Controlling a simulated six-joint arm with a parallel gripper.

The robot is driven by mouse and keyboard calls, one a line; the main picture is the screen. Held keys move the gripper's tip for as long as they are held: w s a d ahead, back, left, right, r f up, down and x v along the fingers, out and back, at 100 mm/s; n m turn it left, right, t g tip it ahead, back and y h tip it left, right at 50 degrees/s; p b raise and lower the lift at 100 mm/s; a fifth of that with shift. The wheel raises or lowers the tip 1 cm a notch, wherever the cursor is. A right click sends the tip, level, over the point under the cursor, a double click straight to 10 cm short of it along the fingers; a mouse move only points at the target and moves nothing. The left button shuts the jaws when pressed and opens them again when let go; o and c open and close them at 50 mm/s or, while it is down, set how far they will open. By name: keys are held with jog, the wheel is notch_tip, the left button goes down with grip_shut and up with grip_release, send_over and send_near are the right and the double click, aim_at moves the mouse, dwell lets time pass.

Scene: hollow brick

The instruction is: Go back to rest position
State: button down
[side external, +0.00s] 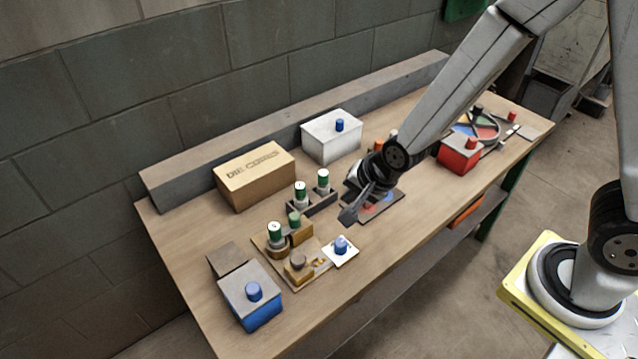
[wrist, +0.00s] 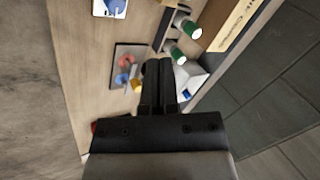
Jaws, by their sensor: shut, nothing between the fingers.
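In the wrist view the two dark fingers (wrist: 158,68) lie together over the table. In that view the dark plate (wrist: 127,66) with red, blue and yellow parts is just left of the fingers.
A blue box (side external: 250,300), a wooden fixture (side external: 290,262) and a white tile with a blue knob (side external: 341,250) are at the left. A cardboard box (side external: 254,176) and white box (side external: 331,142) stand behind. A red box (side external: 459,158) is right. The table's front strip is clear.

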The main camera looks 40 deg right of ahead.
jog(key=s+d+r+n+g+h, duration=0.1)
jog(key=s+d+r+n+g, duration=0.2)
jog(key=s+d+n, duration=0.6)
notch_tip(320, 180, up, 2)
jog(key=d+n, duration=0.1)
jog(key=n, duration=0.2)
jog(key=shift+d, duration=0.2)
jog(key=shift+w, duration=0.1)
dwell(0.5)
